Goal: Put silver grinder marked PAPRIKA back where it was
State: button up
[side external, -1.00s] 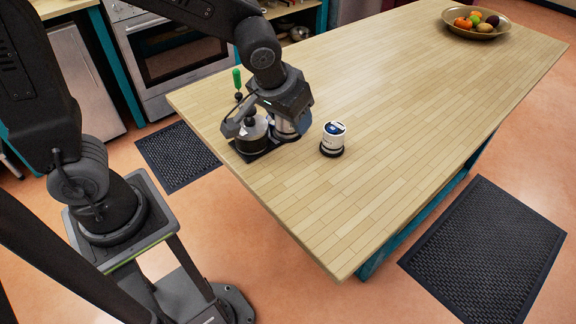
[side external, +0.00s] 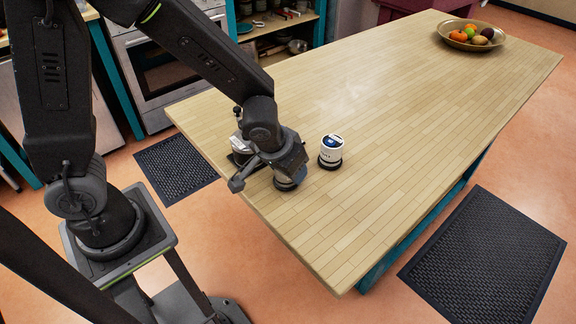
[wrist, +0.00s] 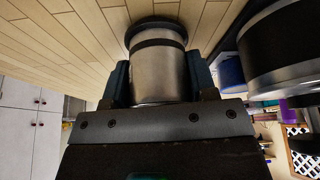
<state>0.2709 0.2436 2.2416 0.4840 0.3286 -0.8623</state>
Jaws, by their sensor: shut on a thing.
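My gripper (side external: 287,172) is low over the near left part of the wooden table. It is shut on a silver grinder (wrist: 160,72), which sits between both fingers in the wrist view. The grinder has a dark band and a dark end close to the boards; I cannot tell whether it touches them. Its lower part (side external: 288,184) shows under my gripper in the side view. No PAPRIKA marking is readable. A white canister with a dark base and blue-marked top (side external: 331,149) stands upright to the right of my gripper, apart from it.
A dark and silver container (side external: 241,147) stands behind my gripper, partly hidden by my arm. A large dark and silver cylinder (wrist: 285,50) is close at right in the wrist view. A fruit bowl (side external: 441,30) is at the far end. The table's middle (side external: 410,105) is clear.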

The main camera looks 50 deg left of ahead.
jog(key=shift+f, duration=0.1)
jog(key=o, duration=1.2)
jog(key=shift+r, duration=0.35)
jog(key=a+v, duration=0.1)
jog(key=v, duration=1.1)
jog(key=s+a+r+m, duration=0.1)
jog(key=s+a+r, duration=0.2)
jog(key=s, duration=0.2)
jog(key=s+a+r+t, duration=0.1)
jog(key=s+a+r, duration=0.2)
jog(key=s, duration=0.2)
jog(key=shift+m+h, duration=0.3)
jog(key=shift+m, duration=0.1)
